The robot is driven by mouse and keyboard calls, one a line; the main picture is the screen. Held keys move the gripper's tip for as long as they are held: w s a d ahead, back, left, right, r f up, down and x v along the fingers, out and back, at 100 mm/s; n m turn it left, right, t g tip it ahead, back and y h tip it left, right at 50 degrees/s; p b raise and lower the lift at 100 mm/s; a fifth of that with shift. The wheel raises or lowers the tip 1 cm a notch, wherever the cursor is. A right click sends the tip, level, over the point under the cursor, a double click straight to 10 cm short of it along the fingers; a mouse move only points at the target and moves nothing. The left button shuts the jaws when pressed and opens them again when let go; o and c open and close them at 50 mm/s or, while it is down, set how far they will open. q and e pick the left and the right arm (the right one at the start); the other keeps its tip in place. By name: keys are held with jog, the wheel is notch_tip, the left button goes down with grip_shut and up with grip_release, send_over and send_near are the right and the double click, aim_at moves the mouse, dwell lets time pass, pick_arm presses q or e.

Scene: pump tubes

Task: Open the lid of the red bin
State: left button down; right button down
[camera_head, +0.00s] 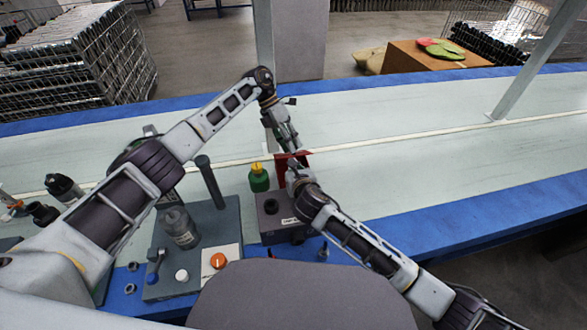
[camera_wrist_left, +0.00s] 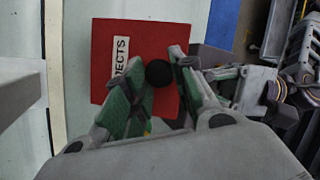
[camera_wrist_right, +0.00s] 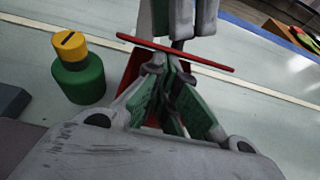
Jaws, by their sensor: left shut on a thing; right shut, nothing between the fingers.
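The red bin's square lid (camera_wrist_left: 108,75) with a white label and black knob (camera_wrist_left: 159,73) fills the middle of the left wrist view. My left gripper (camera_wrist_left: 157,66) is shut on the knob from above. In the right wrist view the lid (camera_wrist_right: 215,64) is a thin, edge-on plate above the red bin's body (camera_wrist_right: 134,72). My right gripper (camera_wrist_right: 166,65) is shut and empty, its fingertips close under the lid in that view. Its fingers hide much of the bin, and I cannot tell whether the lid touches the rim. In the head view the lid (camera_head: 281,158) is partly hidden.
A green bottle with a yellow cap (camera_head: 259,182) stands just left of the bin. A dark grey box (camera_head: 270,222) is in front. Left are a clear bottle (camera_head: 180,229) and an orange knob (camera_head: 218,260). The pale table is clear to the right.

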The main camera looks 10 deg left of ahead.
pick_arm(q)
jog(key=shift+s+d+f, duration=0.15)
jog(key=shift+s+f, duration=0.1)
jog(key=shift+f, duration=0.05)
pick_arm(e)
jog(key=shift+w+r, duration=0.2)
jog(key=shift+r, duration=0.4)
pick_arm(q)
jog(key=c, duration=1.1)
grip_release()
jog(key=shift+c, duration=0.2)
jog(key=shift+w, duration=0.1)
pick_arm(e)
jog(key=shift+f, duration=0.1)
pick_arm(q)
jog(key=shift+v, duration=0.9)
jog(key=v, duration=1)
pick_arm(e)
jog(key=shift+s+f, duration=0.1)
jog(key=shift+f, duration=0.15)
pick_arm(q)
jog(key=shift+w, duration=0.15)
